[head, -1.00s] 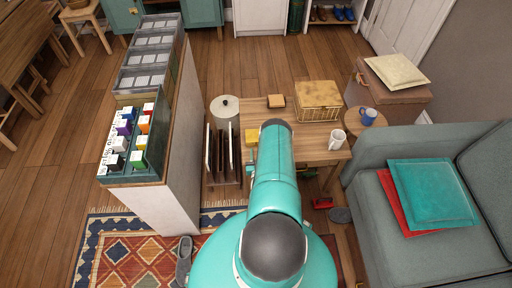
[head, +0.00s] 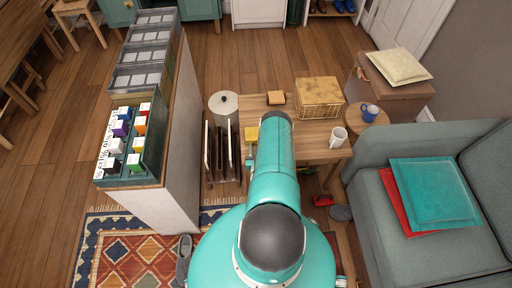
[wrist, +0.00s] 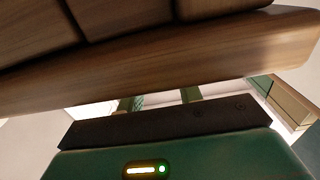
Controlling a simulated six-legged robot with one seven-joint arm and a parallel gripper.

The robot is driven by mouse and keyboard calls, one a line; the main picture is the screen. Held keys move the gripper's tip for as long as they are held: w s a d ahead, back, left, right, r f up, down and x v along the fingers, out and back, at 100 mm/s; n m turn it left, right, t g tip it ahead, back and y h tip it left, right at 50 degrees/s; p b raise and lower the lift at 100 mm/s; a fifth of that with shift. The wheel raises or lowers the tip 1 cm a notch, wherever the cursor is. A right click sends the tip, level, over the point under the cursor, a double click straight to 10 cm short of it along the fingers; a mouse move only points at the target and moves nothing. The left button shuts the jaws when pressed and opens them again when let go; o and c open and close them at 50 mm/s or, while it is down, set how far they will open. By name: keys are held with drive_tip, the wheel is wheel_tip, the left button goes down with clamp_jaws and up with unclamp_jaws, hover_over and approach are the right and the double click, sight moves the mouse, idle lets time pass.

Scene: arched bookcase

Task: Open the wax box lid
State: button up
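No box in view is clearly marked as the wax box. In the wrist view, my gripper (wrist: 158,101) is close to a wooden board (wrist: 170,65) that crosses the picture. Two narrow greenish strips show apart beneath the board. I cannot tell whether they are the fingers.
A tall shelf (head: 180,150) with open and lidded trays stands left. A white mug (head: 338,138) is at the table's right edge. A blue mug (head: 369,110) sits on a round stool. A grey sofa (head: 400,250) is right. Upright panels stand in a rack (head: 222,150).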

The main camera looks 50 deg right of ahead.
clamp_jaws()
